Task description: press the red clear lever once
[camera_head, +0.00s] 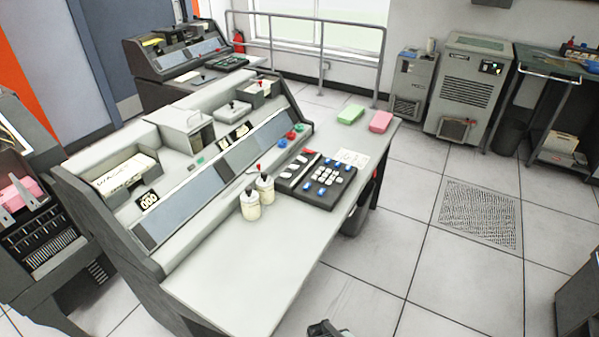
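A small red-tipped lever (258,168) stands at the lower edge of the sloped console panel, just behind two cream jars (257,194). Its base is partly hidden by the jars, and I cannot read a label on it. A separate red round knob (291,135) sits farther right on the console, between a green and a blue one. A dark part (323,328), apparently my gripper, shows at the bottom edge, cut off by the frame. It is well apart from the lever, and its fingers cannot be made out.
A black keypad unit (316,180) with white and blue keys sits right of the jars. A paper sheet (351,158), a green block (351,114) and a pink block (381,121) lie toward the desk's far end. The desk's near part (240,270) is clear.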

